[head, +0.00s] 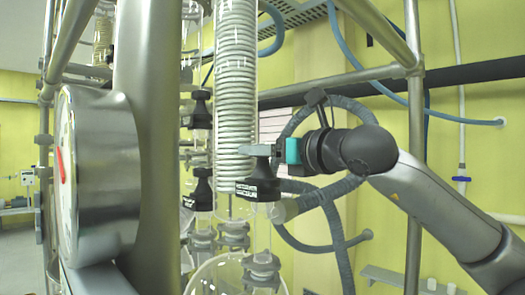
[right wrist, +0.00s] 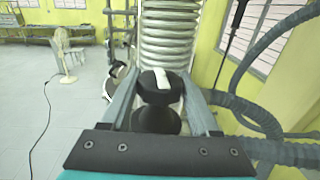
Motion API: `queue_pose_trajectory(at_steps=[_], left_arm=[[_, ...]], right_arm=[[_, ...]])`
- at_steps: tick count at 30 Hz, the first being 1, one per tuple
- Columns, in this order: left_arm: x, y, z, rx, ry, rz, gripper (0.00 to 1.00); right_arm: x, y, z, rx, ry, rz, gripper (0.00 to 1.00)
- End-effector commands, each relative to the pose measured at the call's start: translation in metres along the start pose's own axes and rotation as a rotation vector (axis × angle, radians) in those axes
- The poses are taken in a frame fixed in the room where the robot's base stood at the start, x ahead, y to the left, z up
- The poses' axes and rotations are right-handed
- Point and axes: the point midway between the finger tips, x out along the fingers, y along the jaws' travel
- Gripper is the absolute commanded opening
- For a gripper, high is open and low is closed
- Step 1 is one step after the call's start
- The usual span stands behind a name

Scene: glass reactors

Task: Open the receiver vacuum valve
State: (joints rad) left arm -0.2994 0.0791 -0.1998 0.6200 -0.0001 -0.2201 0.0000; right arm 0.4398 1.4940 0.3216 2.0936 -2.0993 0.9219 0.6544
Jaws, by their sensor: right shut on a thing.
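The receiver vacuum valve (head: 262,168) stands at the middle of the head view, under my right gripper (head: 262,151). Its black plate (head: 257,190) has small white lettering, hard to read. In the right wrist view the valve shows as a black knob (right wrist: 155,93) with a white stripe on top, between the two grey fingers of my right gripper (right wrist: 160,97). The gripper is shut on this knob, coming in from the right. The fingers hide part of the knob in the head view. How far the valve is turned cannot be told. My left gripper is not in view.
A coiled glass condenser (head: 237,80) rises just behind the valve. A glass vessel (head: 225,275) is below. A round gauge (head: 95,165) and a thick column fill the left. Grey-blue hoses (head: 335,225) and a metal frame post (head: 415,120) are close to my right arm.

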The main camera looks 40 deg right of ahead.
Motion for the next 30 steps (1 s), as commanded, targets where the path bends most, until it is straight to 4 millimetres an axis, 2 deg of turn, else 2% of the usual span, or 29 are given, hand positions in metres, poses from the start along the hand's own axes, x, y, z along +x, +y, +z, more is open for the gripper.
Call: queue_pose_trajectory(at_steps=[14,23,30], left_arm=[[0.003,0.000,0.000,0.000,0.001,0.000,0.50],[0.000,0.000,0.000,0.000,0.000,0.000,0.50],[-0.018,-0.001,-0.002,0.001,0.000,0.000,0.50]], right_arm=[[0.000,-0.001,0.001,0.007,-0.005,0.092,0.06],[0.000,-0.002,0.002,0.011,-0.005,0.299,0.06],[0.000,-0.002,0.005,0.011,-0.005,0.497,0.06]])
